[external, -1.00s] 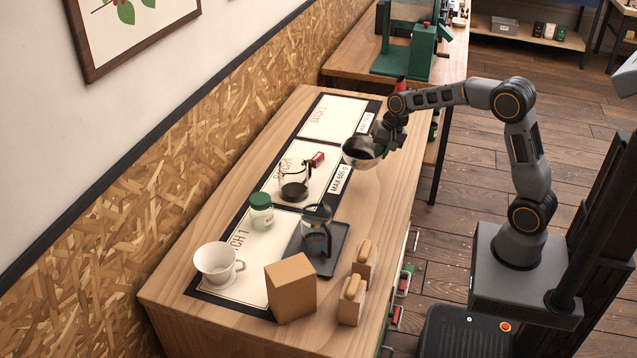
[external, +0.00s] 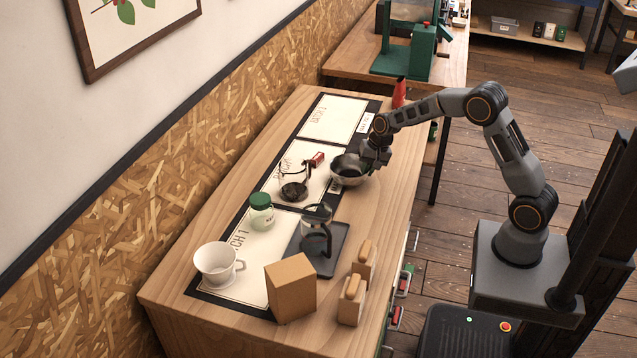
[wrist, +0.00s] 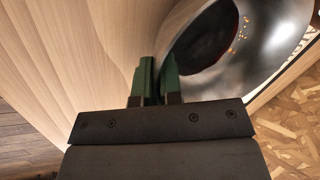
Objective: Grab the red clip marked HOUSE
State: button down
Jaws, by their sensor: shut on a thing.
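My gripper (external: 368,160) is shut on the rim of a metal bowl (external: 347,175), at the right edge of the middle mat section. In the wrist view, the green fingertips (wrist: 159,80) pinch the near rim of the bowl (wrist: 265,65), which has a dark inside with a few small yellowish specks. I cannot tell whether the bowl rests on the table or hangs just above it. A small red object (external: 317,159) lies on the middle section, left of the bowl and behind a glass carafe. It may be the red clip; no HOUSE marking is readable.
The glass carafe (external: 294,187) stands close left of the bowl. A green-lidded jar (external: 261,211), a press on a dark tray (external: 331,262), a white cup (external: 214,262) and a cardboard box (external: 290,287) stand nearer. The far mat section (external: 332,118) is clear.

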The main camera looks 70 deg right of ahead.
jog(key=c, duration=1.7)
grip_release()
jog(key=shift+f, duration=0.15)
jog(key=o, duration=0.4)
